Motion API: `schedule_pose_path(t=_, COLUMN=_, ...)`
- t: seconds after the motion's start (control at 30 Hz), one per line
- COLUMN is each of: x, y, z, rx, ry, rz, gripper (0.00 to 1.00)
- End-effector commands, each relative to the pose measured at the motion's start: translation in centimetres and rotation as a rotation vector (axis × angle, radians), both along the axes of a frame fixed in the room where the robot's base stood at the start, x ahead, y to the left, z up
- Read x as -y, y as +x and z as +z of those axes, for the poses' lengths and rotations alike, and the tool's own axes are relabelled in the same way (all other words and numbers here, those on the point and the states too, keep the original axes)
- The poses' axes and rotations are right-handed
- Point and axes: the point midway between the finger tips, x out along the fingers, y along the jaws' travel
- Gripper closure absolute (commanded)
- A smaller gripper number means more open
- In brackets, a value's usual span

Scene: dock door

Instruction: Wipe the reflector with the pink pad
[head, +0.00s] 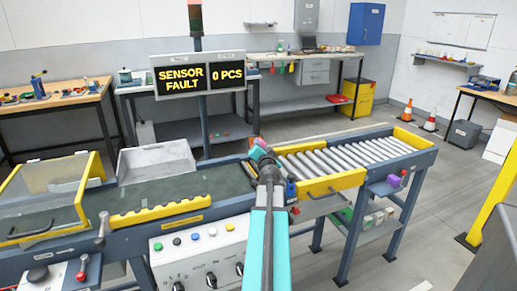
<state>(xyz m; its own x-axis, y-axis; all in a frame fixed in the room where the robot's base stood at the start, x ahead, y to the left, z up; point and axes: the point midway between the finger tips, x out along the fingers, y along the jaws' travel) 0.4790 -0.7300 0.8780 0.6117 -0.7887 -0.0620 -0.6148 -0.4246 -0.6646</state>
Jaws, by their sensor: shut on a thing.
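My gripper (263,157) is at the far end of my outstretched arm, over the conveyor where the dark belt meets the rollers. It is small in the head view and partly hidden by my own wrist. It is shut on the pink pad (260,143), of which a small pink patch shows at the tip. I cannot make out the reflector; it may be hidden behind my gripper and wrist. Whether the pad touches anything is too small to tell. A small blue part (291,188) sits on the conveyor side just right of my wrist.
A display (198,77) reads "SENSOR FAULT" and "0 PCS". The dark belt (140,199) runs left, with a clear-sided yellow guard (50,195) and a grey bin (157,162). Rollers (350,153) run right between yellow rails. A button panel (203,250) is in front. Floor at right is mostly clear.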

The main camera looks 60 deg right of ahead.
Motion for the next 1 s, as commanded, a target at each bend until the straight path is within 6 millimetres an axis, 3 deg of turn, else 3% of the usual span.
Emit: schedule_pose_path(t=1.0, x=3.3, y=-2.3, z=-0.1, rx=-0.001, ry=-0.001, rz=-0.006, gripper=0.90)
